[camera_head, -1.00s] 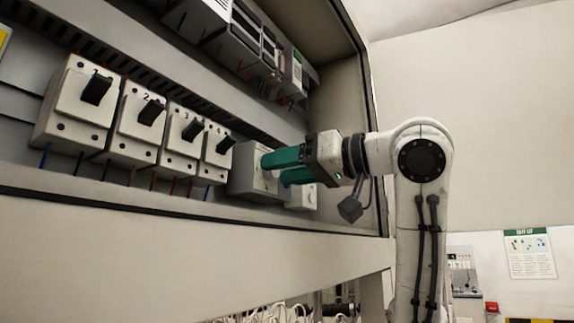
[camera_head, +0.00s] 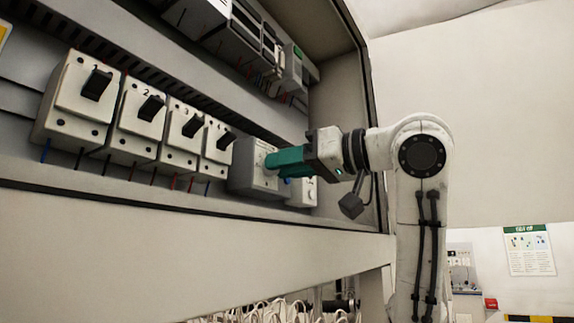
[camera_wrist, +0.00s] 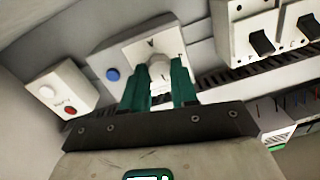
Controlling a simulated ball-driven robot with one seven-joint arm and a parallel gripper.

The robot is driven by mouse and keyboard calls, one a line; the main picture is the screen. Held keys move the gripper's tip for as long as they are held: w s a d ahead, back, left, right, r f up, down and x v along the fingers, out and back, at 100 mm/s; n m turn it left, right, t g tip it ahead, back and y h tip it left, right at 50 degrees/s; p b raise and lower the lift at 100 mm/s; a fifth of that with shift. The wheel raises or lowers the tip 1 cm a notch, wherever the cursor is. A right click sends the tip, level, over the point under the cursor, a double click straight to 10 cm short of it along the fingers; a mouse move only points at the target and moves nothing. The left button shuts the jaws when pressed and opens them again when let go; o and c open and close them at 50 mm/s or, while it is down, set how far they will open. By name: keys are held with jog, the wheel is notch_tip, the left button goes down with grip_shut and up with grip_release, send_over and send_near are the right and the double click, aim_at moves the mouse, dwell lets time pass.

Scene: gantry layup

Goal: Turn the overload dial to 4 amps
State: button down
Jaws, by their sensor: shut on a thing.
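The overload relay (camera_head: 246,166) is a grey box on the cabinet's back panel, right of the numbered breakers. In the wrist view its pale front plate (camera_wrist: 134,52) carries a round light-grey dial (camera_wrist: 159,70), with a blue button (camera_wrist: 112,74) to the left. My gripper (camera_wrist: 160,76) has its two green fingers on either side of the dial and is shut on it. In the head view my gripper (camera_head: 270,161) reaches the relay from the right and hides the dial. Most scale marks are covered or too small, so I cannot read the setting.
Several numbered breakers with black levers (camera_head: 152,108) stand left of the relay. A small box with a white and a red button (camera_wrist: 62,96) is right beside it. The cabinet's lower lip (camera_head: 200,208) runs below, and its side wall (camera_head: 338,120) stands close to my arm.

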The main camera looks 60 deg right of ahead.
jog(key=shift+a+n+g+h+b, duration=0.2)
jog(key=shift+n+b, duration=0.35)
jog(key=shift+n, duration=3.7)
jog(key=shift+d+n+g+h+b, duration=0.1)
jog(key=shift+n+h+b, duration=0.35)
jog(key=shift+n, duration=3.8)
jog(key=c, duration=0.9)
grip_release()
jog(key=shift+o, duration=0.2)
jog(key=s+b, duration=0.3)
jog(key=s, duration=0.7)
jog(key=shift+s+r+b, duration=0.3)
jog(key=shift+s+b, duration=0.05)
jog(key=shift+s, duration=0.05)
